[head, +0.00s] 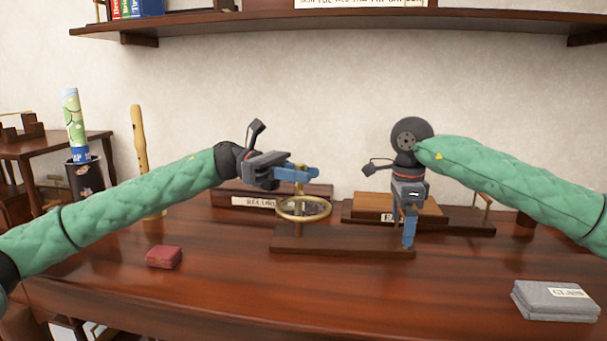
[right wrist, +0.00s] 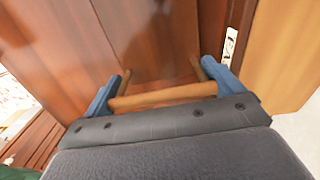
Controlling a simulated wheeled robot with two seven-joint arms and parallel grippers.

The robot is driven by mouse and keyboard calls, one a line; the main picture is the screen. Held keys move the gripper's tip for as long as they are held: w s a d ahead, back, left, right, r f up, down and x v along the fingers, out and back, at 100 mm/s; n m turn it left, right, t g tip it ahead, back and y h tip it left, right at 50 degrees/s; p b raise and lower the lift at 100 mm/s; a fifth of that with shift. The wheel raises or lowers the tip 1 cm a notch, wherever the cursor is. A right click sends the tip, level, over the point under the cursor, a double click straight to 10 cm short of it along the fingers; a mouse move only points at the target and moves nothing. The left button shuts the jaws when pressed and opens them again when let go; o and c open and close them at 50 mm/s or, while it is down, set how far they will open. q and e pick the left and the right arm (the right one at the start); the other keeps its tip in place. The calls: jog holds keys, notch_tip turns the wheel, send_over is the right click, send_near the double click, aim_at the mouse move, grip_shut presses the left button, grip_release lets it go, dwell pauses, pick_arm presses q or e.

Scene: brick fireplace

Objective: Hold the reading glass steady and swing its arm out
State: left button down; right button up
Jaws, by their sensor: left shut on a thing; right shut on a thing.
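The reading glass stands on the desk, with a round brass-rimmed lens (head: 303,208) lying about level above a long dark wooden base (head: 335,244). A brass upright rises from the base's left part. My left gripper (head: 308,173) is shut on the brass part at the top, just above the lens; its fingers hide the exact grip. My right gripper (head: 408,243) points down and is shut on the right end of the base.
A dark box with a label (head: 240,198) and a wooden block on a board (head: 400,208) stand close behind. A small red box (head: 164,257) lies front left, a grey labelled case (head: 555,300) front right. The front middle of the desk is clear.

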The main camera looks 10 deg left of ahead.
pick_arm(q)
jog(key=shift+a, duration=0.2)
dwell(0.4)
jog(key=c, duration=1.3)
grip_release()
jog(key=shift+g, duration=0.3)
jog(key=v, duration=0.7)
jog(key=shift+a, duration=0.2)
jog(key=shift+c, duration=0.4)
